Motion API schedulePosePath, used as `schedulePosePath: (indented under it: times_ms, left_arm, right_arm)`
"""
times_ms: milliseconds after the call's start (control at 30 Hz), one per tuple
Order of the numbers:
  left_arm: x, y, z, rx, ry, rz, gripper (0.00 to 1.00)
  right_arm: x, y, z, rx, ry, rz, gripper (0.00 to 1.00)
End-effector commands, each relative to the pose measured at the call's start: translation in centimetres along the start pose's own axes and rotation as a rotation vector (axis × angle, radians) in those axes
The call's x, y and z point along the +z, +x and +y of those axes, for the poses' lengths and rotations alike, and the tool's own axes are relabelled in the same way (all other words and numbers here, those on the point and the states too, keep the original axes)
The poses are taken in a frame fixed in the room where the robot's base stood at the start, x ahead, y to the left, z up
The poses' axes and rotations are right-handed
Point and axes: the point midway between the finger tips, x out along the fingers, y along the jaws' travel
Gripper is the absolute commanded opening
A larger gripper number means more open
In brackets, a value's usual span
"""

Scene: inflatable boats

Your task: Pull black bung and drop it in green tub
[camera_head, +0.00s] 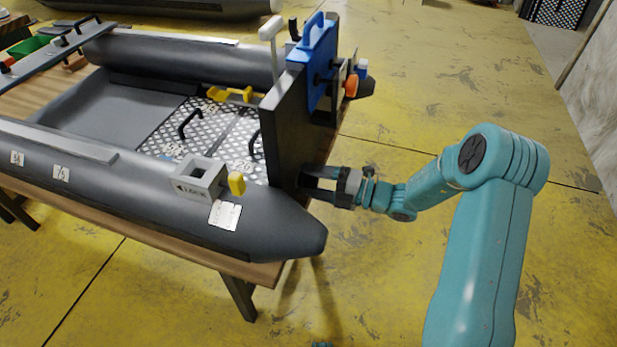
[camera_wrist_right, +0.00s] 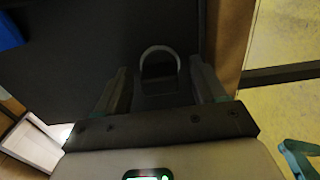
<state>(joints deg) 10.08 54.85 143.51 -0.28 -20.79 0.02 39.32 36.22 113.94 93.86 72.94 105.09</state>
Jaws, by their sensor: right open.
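The black bung shows in the right wrist view as a dark body with a grey ring loop (camera_wrist_right: 160,52), against the dark transom board. It sits between and beyond the fingers of my right gripper (camera_wrist_right: 160,78). The gripper is open, and I see no finger closed on the ring. In the head view, my right gripper (camera_head: 310,181) is at the outer face of the black transom (camera_head: 283,135), low down, and the bung cannot be made out there. The green tub (camera_head: 30,47) is at the far upper left, partly behind a grey board. My left gripper is not in view.
The grey inflatable boat (camera_head: 130,190) lies on a wooden table (camera_head: 262,270). A blue clamp-like part (camera_head: 318,60) and an orange knob (camera_head: 351,86) sit on the transom above my gripper. A grey lock box (camera_head: 200,178) is on the near tube. Yellow floor at right is clear.

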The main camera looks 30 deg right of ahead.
Motion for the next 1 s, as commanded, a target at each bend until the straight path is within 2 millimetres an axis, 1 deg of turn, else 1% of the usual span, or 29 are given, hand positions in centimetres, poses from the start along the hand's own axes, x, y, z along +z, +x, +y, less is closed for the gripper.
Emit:
schedulePosePath:
  times_ms: [300, 633, 1000]
  left_arm:
    - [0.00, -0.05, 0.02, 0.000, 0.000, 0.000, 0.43]
    - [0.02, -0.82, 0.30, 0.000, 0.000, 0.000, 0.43]
    - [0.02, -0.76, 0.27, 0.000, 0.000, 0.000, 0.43]
  right_arm:
    - [0.00, -0.03, 0.03, 0.000, 0.000, 0.000, 0.70]
    - [0.01, -0.05, 0.10, 0.000, 0.000, 0.000, 0.70]
    - [0.00, -0.04, 0.00, 0.000, 0.000, 0.000, 0.70]
